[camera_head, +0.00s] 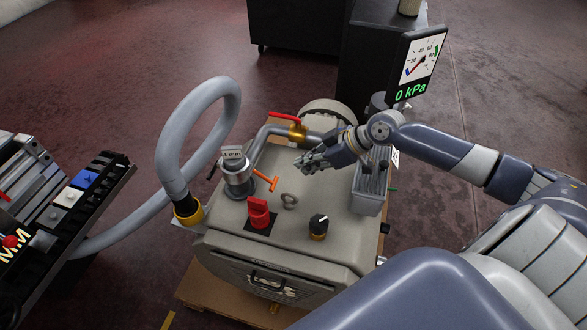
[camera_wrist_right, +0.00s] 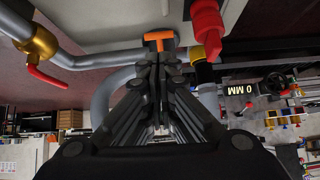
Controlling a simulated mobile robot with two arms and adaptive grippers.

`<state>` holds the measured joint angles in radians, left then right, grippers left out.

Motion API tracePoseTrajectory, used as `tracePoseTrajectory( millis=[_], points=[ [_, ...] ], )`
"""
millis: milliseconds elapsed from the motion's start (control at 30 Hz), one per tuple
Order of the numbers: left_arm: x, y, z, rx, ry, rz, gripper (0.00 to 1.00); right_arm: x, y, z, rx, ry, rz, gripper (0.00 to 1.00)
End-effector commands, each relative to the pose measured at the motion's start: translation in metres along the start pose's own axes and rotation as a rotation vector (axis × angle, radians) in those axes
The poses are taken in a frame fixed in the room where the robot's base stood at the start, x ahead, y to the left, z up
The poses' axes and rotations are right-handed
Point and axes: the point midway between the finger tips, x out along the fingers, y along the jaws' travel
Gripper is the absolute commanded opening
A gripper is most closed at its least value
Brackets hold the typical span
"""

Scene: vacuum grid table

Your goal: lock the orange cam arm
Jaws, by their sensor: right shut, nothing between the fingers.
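The orange cam arm (camera_head: 265,181) sticks out from the right side of a metal coupling (camera_head: 238,184) on top of the beige machine. It has a T-shaped end. In the right wrist view the orange cam arm (camera_wrist_right: 158,39) lies just beyond my fingertips; I cannot tell whether they touch it. My right gripper (camera_head: 303,166) is shut and empty, to the right of the arm's end and above the machine top. Its closed fingers also show in the wrist view (camera_wrist_right: 159,62). My left gripper is not in view.
A red knob (camera_head: 259,213), a metal ring (camera_head: 289,200) and a black knob (camera_head: 319,226) stand on the machine top. A pipe with a red-handled brass valve (camera_head: 297,130) runs behind. A grey hose (camera_head: 166,150) loops at left. A gauge display (camera_head: 416,66) reads 0 kPa.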

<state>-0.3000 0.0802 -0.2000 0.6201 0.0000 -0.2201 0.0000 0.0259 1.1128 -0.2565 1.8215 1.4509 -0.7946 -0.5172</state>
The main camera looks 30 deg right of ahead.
Motion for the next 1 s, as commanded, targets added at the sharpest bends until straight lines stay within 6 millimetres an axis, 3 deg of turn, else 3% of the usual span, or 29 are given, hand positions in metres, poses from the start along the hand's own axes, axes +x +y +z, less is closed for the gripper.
tracePoseTrajectory(
  millis=[167,700,1000],
  points=[
    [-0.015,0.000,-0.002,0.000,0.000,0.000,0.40,-0.004,0.000,-0.009,0.227,-0.033,-0.001,0.00],
    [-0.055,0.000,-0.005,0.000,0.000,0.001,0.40,-0.011,0.005,-0.028,1.181,-0.168,0.114,0.00],
    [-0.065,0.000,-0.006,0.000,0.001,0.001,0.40,-0.014,0.009,-0.032,1.488,-0.188,0.193,0.00]
  ],
)
